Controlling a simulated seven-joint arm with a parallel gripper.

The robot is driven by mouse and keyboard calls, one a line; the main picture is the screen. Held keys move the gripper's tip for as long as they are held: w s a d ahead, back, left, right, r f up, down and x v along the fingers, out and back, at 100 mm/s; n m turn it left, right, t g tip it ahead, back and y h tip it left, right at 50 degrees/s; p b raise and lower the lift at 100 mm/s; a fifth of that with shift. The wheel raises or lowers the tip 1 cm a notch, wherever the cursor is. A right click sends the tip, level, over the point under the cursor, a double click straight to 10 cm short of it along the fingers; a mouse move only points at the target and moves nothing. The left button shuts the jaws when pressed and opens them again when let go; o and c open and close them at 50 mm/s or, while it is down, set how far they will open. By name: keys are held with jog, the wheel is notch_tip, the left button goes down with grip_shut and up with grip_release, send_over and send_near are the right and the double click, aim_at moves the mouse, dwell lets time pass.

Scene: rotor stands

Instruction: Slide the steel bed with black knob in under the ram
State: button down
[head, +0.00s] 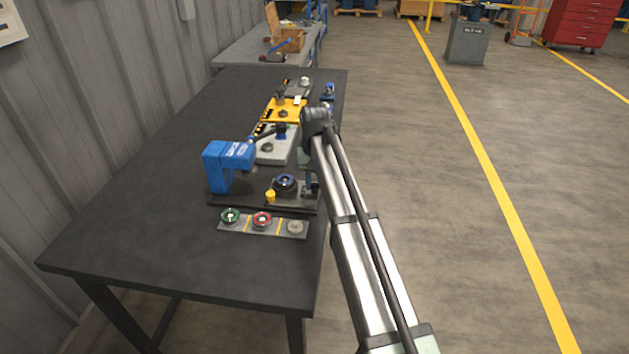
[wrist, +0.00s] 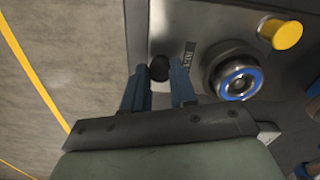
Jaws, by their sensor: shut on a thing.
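The steel bed (wrist: 208,28) is a grey plate that fills the upper right of the wrist view. Its black knob (wrist: 158,68) sits between the blue fingertips of my gripper (wrist: 160,78), which is shut on it. A round part with a blue ring (wrist: 237,80) rests on the bed; it also shows in the head view (head: 285,183). The blue press (head: 228,165) with the ram stands left of the bed in the head view, and the round part is to the right of its head. My gripper (head: 311,183) is at the right edge of the stand, partly hidden by my arm.
A yellow knob (wrist: 284,33) stands near the round part. A tray (head: 246,226) with green, red and grey round parts lies in front of the stand. Grey (head: 276,147) and yellow (head: 290,108) stands are behind. The table's left side is clear.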

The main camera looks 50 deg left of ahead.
aim_at(277, 178)
jog(key=s+a, duration=0.7)
jog(key=a, duration=0.1)
jog(key=shift+s, duration=0.35)
jog(key=c, duration=0.9)
grip_release()
jog(key=shift+d, duration=0.1)
notch_tip(277, 178, up, 14)
jog(key=shift+f, duration=0.1)
